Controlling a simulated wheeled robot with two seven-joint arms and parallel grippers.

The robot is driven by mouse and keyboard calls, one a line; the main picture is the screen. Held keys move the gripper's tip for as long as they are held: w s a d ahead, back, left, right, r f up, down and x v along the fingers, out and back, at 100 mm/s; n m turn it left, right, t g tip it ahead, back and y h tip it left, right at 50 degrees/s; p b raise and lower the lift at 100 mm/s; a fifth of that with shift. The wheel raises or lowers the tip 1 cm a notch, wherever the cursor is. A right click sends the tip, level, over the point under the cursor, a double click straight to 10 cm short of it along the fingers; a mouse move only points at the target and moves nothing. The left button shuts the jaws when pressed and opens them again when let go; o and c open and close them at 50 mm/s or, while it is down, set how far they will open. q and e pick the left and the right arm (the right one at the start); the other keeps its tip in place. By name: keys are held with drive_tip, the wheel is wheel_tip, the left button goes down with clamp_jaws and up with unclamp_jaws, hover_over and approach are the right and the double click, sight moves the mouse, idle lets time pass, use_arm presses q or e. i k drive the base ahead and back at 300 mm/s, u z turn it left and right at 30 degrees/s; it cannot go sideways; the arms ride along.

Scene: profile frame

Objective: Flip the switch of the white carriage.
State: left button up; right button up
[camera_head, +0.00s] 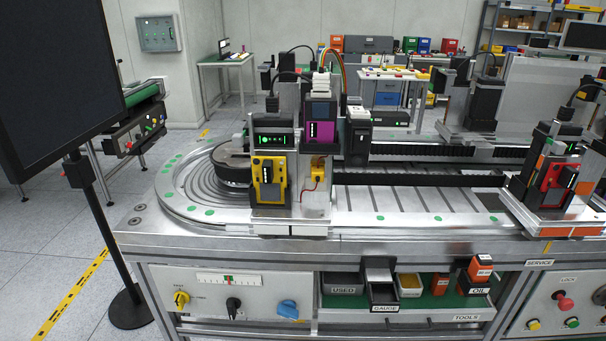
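A carriage (312,212) with a pale metal body stands on the track left of centre. It bears a yellow-and-black module (268,183), a purple panel (321,133), a small yellow box (318,172) and a black unit with green lights (269,140). A second carriage (540,218) with a pale base and a red-and-black module (553,182) stands at the right. I cannot tell for certain which is the white carriage, and the switch is too small to make out. Neither of my grippers is in view.
The metal track table (190,238) has a curved end at left and a slatted bed between the carriages. Below are a knob panel (230,295), a tool shelf (410,312) with bins, and a button panel (560,305). A black screen (55,80) on a stand blocks the left.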

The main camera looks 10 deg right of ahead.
sight(361, 138)
drive_tip(key=z, duration=1.45)
drive_tip(key=k, duration=0.9)
drive_tip(key=u, duration=1.45)
drive_tip(key=i, duration=0.5)
